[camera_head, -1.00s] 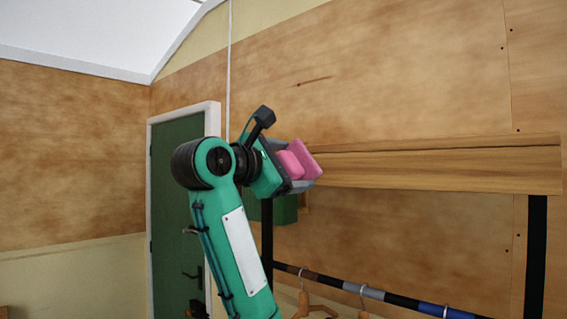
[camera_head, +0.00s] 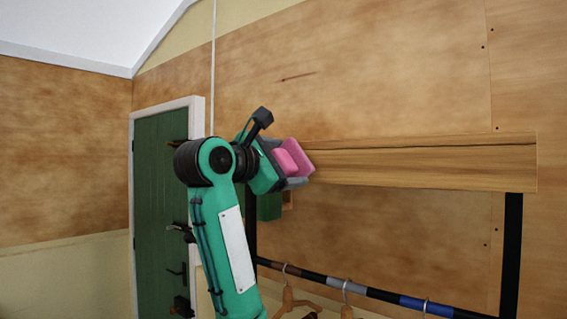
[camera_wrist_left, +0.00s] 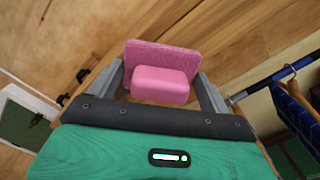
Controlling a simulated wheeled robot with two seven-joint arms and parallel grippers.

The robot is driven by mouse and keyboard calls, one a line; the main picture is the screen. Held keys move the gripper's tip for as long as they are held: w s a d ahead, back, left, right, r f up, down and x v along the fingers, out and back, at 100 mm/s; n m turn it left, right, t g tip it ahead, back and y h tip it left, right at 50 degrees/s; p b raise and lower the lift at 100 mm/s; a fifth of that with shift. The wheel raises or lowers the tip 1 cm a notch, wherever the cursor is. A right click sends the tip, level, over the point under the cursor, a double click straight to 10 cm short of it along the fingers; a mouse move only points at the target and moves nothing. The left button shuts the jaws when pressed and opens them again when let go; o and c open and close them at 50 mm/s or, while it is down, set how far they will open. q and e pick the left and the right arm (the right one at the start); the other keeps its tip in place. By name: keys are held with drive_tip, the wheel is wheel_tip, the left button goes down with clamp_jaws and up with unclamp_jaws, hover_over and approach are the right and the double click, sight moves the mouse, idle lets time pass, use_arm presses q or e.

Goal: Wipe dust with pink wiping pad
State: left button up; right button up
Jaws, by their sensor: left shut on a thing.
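The pink wiping pad (camera_head: 297,158) is held in my left gripper (camera_head: 291,164), at the left end of a wooden shelf (camera_head: 430,165). In the left wrist view the pad (camera_wrist_left: 160,84) has a thick block between the two grey fingers and a wider flat plate beyond it. My left gripper (camera_wrist_left: 162,88) is shut on the block. The pad's plate is tilted in the head view. I cannot tell whether it touches the shelf. No dust can be made out on the shelf front; its top is hardly visible. My right gripper is not in view.
Below the shelf runs a clothes rail (camera_head: 370,291) with several wooden hangers (camera_head: 288,299). Black posts hold the shelf up, one (camera_head: 511,255) at the right. A green door (camera_head: 160,210) stands at the left. The plywood wall is behind the shelf.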

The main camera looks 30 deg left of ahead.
use_arm(q)
drive_tip(key=shift+w, duration=0.9)
drive_tip(key=shift+w+a+p, duration=0.5)
drive_tip(key=shift+a+p, duration=0.5)
drive_tip(key=shift+a, duration=5.8)
drive_tip(key=shift+s+d+b, duration=0.15)
drive_tip(key=shift+d+b, duration=0.1)
drive_tip(key=shift+d, duration=2.1)
drive_tip(key=shift+s+d+b, duration=0.15)
drive_tip(key=shift+d+b, duration=0.15)
drive_tip(key=shift+d, duration=2)
drive_tip(key=shift+s+d+b, duration=0.15)
drive_tip(key=shift+d+b, duration=0.1)
drive_tip(key=shift+d, duration=2.1)
drive_tip(key=shift+a, duration=0.1)
drive_tip(key=shift+s, duration=0.1)
